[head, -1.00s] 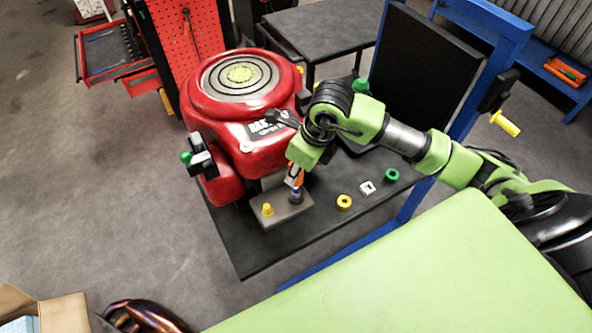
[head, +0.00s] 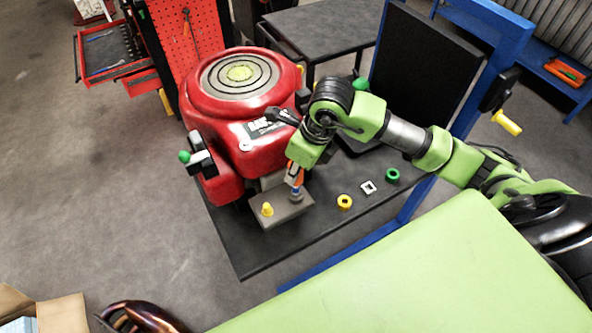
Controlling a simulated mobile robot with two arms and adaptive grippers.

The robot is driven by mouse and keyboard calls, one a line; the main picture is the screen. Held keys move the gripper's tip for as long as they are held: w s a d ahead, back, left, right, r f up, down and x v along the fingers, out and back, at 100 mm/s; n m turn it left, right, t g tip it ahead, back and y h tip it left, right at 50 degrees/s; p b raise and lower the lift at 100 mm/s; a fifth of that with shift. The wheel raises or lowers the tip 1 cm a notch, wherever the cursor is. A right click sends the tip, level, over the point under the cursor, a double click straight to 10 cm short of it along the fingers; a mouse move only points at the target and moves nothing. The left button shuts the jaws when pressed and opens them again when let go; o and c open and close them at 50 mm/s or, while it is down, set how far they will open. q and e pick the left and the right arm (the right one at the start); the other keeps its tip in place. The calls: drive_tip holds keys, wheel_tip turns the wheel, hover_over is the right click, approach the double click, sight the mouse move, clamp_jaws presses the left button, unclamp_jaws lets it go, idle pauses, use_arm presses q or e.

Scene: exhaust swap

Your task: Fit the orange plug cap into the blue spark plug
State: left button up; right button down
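The blue spark plug (head: 297,192) stands upright on the block directly below. The cap looks lined up over it, but the fingers partly hide the join and I cannot tell whether the cap is seated. My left gripper is out of view.
A yellow plug (head: 267,210) stands on the block, left of the gripper. The red engine (head: 240,130) stands close behind.

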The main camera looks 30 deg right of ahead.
idle(0.9)
drive_tip(key=shift+f+b, duration=2.1)
drive_tip(key=shift+b, duration=0.25)
drive_tip(key=c, duration=1.8)
unclamp_jaws()
drive_tip(key=shift+r, duration=0.1)
drive_tip(key=v, duration=1.2)
